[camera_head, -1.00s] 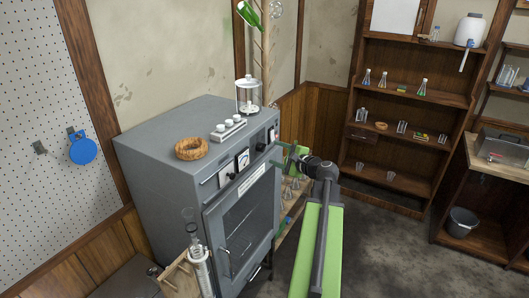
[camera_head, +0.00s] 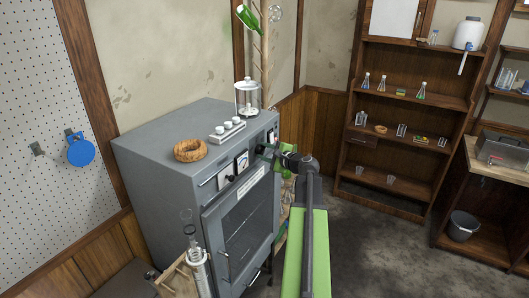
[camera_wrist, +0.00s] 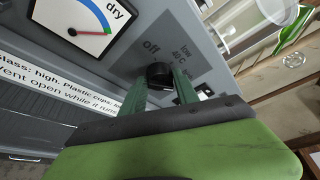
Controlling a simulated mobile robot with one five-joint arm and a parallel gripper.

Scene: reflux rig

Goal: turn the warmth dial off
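The warmth dial (camera_wrist: 160,76) is a black knob on the grey front panel of the drying oven (camera_head: 165,135). In the wrist view "off" is printed above left of it and "low 40 C" above right; where its pointer stands is unclear. My gripper (camera_wrist: 161,82) reaches the panel with one green finger on each side of the knob. The fingers are apart, with the knob between them; whether they touch it I cannot tell. In the head view my gripper (camera_head: 267,151) is at the right part of the panel and largely covers the dial.
On the oven top are a cork ring (camera_head: 190,150), a rack with white caps (camera_head: 228,130) and a glass jar (camera_head: 248,98). Open floor lies to the right.

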